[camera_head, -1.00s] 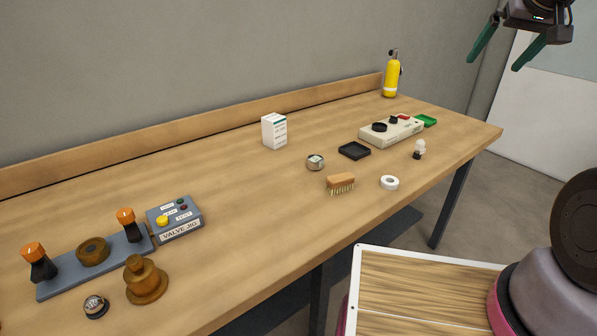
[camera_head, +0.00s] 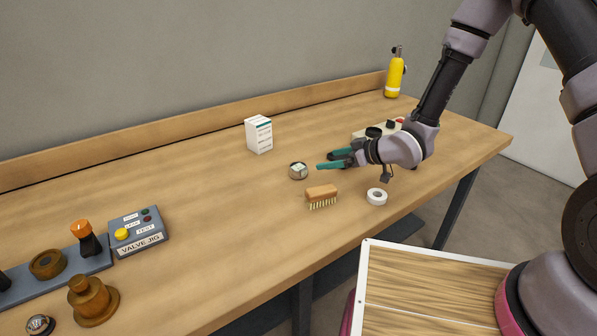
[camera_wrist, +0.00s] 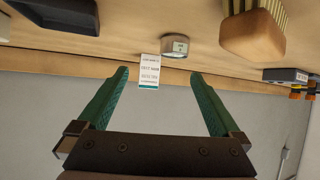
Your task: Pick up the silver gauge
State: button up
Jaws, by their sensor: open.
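A small round silver gauge (camera_head: 298,171) with a pale face sits on the table, left of my gripper (camera_head: 327,161). My gripper is open and empty, with its green fingers pointing left towards the gauge, a short way off. In the wrist view, which looks upside down, the gauge (camera_wrist: 175,46) shows beyond the gap between the fingertips (camera_wrist: 159,74), not between the fingers. A second small round gauge-like piece (camera_head: 40,325) with a dark face and metal rim lies at the front left.
A wooden brush (camera_head: 321,195) and a white tape roll (camera_head: 376,197) lie in front of my gripper. A white box (camera_head: 258,134) stands behind the gauge. The valve jig box (camera_head: 138,231) is at left. My arm partly hides a beige device (camera_head: 365,134). Table between jig and gauge is clear.

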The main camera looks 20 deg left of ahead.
aim_at(300, 167)
jog(key=shift+s+a+f+y, duration=0.4)
jog(key=shift+s+a+f, duration=0.3)
jog(key=shift+s+a, duration=0.15)
jog(key=x, duration=0.5)
jog(key=shift+s, duration=0.1)
jog(key=x, duration=0.5)
jog(key=shift+a+f, duration=0.1)
jog(key=shift+a, duration=0.2)
jog(key=c, duration=1.6)
